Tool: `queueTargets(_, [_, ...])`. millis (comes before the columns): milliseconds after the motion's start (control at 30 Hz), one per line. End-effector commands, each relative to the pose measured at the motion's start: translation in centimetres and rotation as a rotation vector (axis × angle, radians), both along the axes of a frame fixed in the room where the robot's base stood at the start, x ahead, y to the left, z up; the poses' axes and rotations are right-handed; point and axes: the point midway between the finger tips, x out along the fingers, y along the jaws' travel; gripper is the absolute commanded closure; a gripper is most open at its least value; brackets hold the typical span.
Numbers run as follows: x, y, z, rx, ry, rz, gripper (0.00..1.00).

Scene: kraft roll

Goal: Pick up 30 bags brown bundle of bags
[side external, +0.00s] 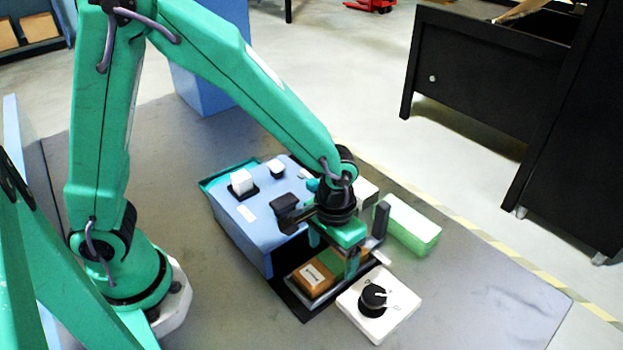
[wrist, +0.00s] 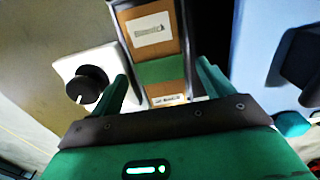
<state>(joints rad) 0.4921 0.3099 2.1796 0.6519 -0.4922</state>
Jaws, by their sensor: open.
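A brown bundle (side external: 314,277) with a white label lies in a narrow dark-edged tray (side external: 322,294) beside the blue machine. In the wrist view, a brown labelled face (wrist: 150,52) shows at the top, then a green part (wrist: 160,71), then another brown labelled part (wrist: 168,90). I cannot tell whether these are one banded bundle or separate bundles. The label print is too small to read. My gripper (side external: 345,262) is over the tray, pointing down. Its two fingers (wrist: 165,86) are spread, one on each side of the brown and green parts, with nothing gripped.
A blue machine (side external: 250,222) stands left of the tray. A white box with a black knob (side external: 374,297) is close at the tray's front right. A pale green-sided block (side external: 412,222) lies behind right. The grey table (side external: 480,290) is clear at the right.

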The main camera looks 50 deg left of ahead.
Motion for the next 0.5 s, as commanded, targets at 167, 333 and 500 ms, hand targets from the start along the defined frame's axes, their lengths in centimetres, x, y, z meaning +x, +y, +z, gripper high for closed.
queueTargets(167, [0.0,0.1,-1.6,0.002,0.003,0.000,0.20])
queueTargets(333, [0.0,0.0,-2.0,0.000,0.000,0.000,0.20])
queueTargets(500, [0.0,0.0,-2.0,0.000,0.000,0.000,0.20])
